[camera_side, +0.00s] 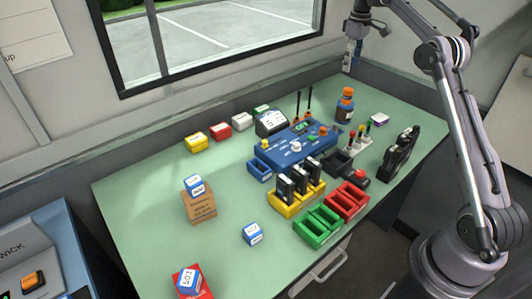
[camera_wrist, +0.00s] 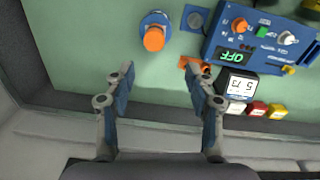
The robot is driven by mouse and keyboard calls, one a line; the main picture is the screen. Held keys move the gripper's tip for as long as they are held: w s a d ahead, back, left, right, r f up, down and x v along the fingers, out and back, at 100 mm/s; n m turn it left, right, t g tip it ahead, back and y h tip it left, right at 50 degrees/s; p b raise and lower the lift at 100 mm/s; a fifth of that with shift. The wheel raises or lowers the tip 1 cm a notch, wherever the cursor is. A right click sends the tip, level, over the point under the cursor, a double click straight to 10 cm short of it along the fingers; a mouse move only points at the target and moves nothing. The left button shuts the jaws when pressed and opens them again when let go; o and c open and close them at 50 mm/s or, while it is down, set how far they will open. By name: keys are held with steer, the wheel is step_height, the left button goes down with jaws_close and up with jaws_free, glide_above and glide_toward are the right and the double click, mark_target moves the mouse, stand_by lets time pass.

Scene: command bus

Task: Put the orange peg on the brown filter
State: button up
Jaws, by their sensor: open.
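I cannot pick out a clear orange peg. An orange holder (camera_wrist: 196,66) with two thin black rods stands behind the blue console; the holder also shows in the side view (camera_side: 303,121). A brown cardboard box (camera_side: 200,207) with print stands left of centre; it may be the filter, but I cannot read it. A blue-and-white cube (camera_side: 195,185) sits on top of it. My gripper (camera_wrist: 163,85) is open and empty. In the side view my gripper (camera_side: 348,66) is high above the table's back right, far from the brown box.
A bottle with an orange cap (camera_side: 346,103) stands at the back. A small rack of coloured pegs (camera_side: 360,138) is beside the blue console (camera_side: 292,145). Yellow (camera_side: 290,205), green (camera_side: 317,229) and red (camera_side: 348,201) trays are in front.

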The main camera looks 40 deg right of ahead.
steer(key=s+a+r+t+h, duration=0.1)
steer(key=s+a+r+t, duration=0.2)
steer(key=a, duration=0.7)
steer(key=s+a+r, duration=0.3)
steer(key=a+r, duration=0.2)
steer(key=a, duration=0.5)
steer(key=s+a+f+m+t, duration=0.1)
steer(key=s+a+f+t, duration=0.1)
steer(key=s+a+f, duration=0.3)
steer(key=s+a+f+t+y, duration=0.1)
steer(key=s+a+f+t, duration=0.1)
steer(key=s+a+f, duration=0.4)
steer(key=s+a, duration=0.3)
steer(key=s, duration=0.4)
steer(key=shift+a+f+m, duration=0.2)
steer(key=shift+a+m, duration=0.2)
